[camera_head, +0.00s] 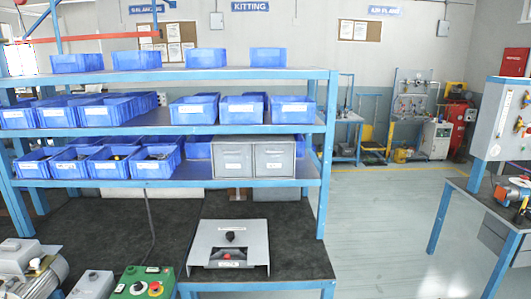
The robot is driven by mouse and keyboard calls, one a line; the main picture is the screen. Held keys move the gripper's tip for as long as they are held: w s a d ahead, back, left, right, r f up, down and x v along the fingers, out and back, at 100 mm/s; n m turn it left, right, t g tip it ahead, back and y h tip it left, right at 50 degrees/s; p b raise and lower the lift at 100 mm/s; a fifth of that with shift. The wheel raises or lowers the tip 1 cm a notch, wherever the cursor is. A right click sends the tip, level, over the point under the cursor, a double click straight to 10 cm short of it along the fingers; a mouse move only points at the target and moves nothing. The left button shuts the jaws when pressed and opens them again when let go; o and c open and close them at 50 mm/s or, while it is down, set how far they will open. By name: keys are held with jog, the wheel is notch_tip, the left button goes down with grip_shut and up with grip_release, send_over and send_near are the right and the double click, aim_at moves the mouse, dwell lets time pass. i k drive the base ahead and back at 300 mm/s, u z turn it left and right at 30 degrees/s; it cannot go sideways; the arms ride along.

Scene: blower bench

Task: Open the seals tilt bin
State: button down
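A grey unit with two tilt bins side by side stands on the lowest shelf of the blue rack, at its right end. The left tilt bin (232,152) and the right tilt bin (275,152) each have a small white label on the front. The labels are too small to read, so I cannot tell which one is the seals bin. Both fronts look upright and shut. My gripper is not in view.
Blue open bins (152,166) fill the rack's shelves, several to the left of the grey unit. A grey fixture with a black knob (230,250) sits on the dark bench below. A green control box (146,285) is at front left. Open floor (385,225) lies right of the rack.

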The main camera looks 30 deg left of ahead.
aim_at(273, 164)
jog(key=u, duration=1.45)
jog(key=i, duration=1)
